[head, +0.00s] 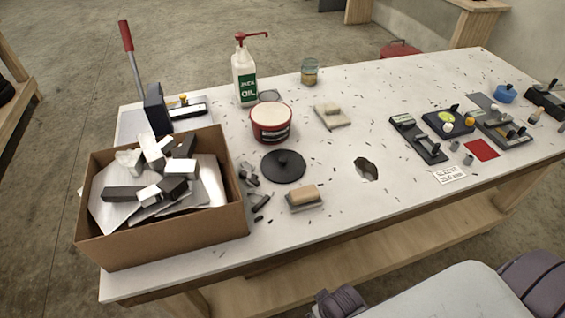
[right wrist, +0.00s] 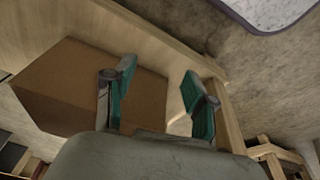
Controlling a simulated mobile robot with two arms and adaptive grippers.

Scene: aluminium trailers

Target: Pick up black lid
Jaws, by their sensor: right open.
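The black lid (head: 283,165) is a flat round disc with a small knob on top. It lies on the white table (head: 340,235) in the head view, in front of the red and white tub (head: 271,122). My right gripper (right wrist: 155,95) shows in the right wrist view with its two green-padded fingers apart and nothing between them. The cardboard box (right wrist: 90,90) is beyond its fingers there. The lid does not show in the right wrist view. My left gripper is not in view.
The cardboard box (head: 190,240) of metal scraps stands left of the lid. Small dark offcuts (head: 250,175) lie between them. An oil bottle (head: 245,75) stands behind the tub.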

